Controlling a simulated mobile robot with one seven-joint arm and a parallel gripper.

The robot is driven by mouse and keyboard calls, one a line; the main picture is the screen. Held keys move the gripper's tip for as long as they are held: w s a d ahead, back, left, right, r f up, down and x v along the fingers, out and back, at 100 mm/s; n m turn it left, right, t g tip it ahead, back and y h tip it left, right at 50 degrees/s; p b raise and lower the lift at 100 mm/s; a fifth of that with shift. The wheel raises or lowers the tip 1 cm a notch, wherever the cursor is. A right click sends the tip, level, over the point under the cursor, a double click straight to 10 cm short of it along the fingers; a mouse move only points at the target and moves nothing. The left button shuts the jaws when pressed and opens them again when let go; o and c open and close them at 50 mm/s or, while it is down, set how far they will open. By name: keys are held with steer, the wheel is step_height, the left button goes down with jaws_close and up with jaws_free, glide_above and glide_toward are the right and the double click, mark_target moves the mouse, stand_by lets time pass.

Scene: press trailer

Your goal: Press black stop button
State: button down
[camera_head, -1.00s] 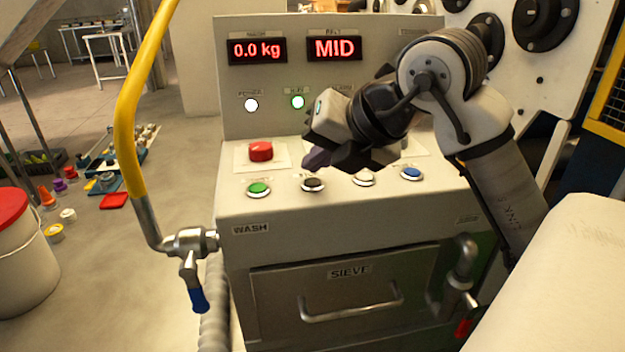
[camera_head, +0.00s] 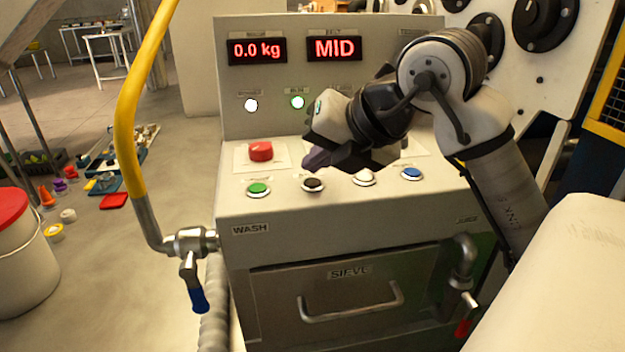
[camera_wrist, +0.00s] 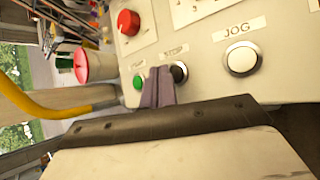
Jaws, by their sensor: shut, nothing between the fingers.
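The black stop button (camera_head: 313,185) sits in a pale ring on the sloped front panel, between the green button (camera_head: 258,189) and the white button (camera_head: 363,179). In the wrist view the black button (camera_wrist: 180,73) is partly covered by my fingers, under a label that reads STOP. My gripper (camera_head: 317,159) is shut and empty, with purple-grey fingertips just above and behind the black button in the head view. In the wrist view my fingertips (camera_wrist: 159,86) lie between the green and black buttons. I cannot tell whether they touch the panel.
A blue button (camera_head: 411,174) is at the right.

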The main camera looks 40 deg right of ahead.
mark_target(318, 184)
steer(key=shift+f+b, duration=0.45)
steer(key=shift+b, duration=0.1)
steer(key=shift+f+b, duration=0.4)
steer(key=shift+b, duration=0.05)
stand_by(0.6)
steer(key=shift+r, duration=0.1)
steer(key=shift+r+p, duration=0.5)
steer(key=shift+r, duration=0.25)
steer(key=shift+r+p, duration=1.65)
steer(key=shift+r, duration=0.85)
steer(key=shift+s+f, duration=0.1)
